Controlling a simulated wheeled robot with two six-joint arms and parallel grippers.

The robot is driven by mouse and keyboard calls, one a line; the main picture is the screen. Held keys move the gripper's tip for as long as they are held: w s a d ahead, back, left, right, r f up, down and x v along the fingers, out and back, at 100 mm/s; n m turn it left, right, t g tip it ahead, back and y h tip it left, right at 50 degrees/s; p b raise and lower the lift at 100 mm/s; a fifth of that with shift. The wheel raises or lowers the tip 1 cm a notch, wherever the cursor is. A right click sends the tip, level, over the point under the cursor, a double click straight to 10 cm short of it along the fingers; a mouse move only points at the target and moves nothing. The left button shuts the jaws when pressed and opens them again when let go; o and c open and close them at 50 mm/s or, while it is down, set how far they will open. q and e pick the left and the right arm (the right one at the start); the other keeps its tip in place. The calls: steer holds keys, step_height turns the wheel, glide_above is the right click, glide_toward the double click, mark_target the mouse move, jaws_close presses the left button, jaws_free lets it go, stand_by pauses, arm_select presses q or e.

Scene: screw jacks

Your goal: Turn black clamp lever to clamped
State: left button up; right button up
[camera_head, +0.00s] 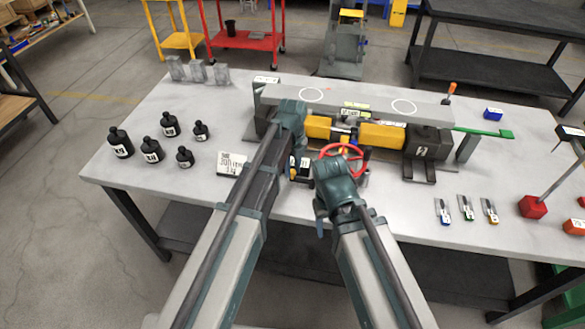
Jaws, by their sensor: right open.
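The jack fixture has a long grey top beam (350,103), two yellow blocks (382,136) and a dark end block (428,143). A red handwheel (343,151) stands at its front middle. I cannot make out the black clamp lever for certain; dark parts (305,168) show between my arms, partly covered. My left gripper (291,113) is at the fixture's left part, over its front; its fingers are hidden by the wrist. My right gripper (328,172) is just in front of the red handwheel, low over the table, open, with its fingers mostly hidden.
Several black labelled weights (120,142) stand at the left of the table (215,115). A white label card (232,164) lies beside my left arm. A green-handled bar (485,132) sticks out right. Small tools (466,208) and a red-based stand (533,206) are at the right.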

arm_select(q)
steer(key=o, duration=0.4)
steer(key=shift+r, duration=0.1)
step_height(320, 180, up, 14)
steer(key=p, duration=1.3)
steer(key=shift+p, duration=0.4)
steer(key=shift+f, duration=0.2)
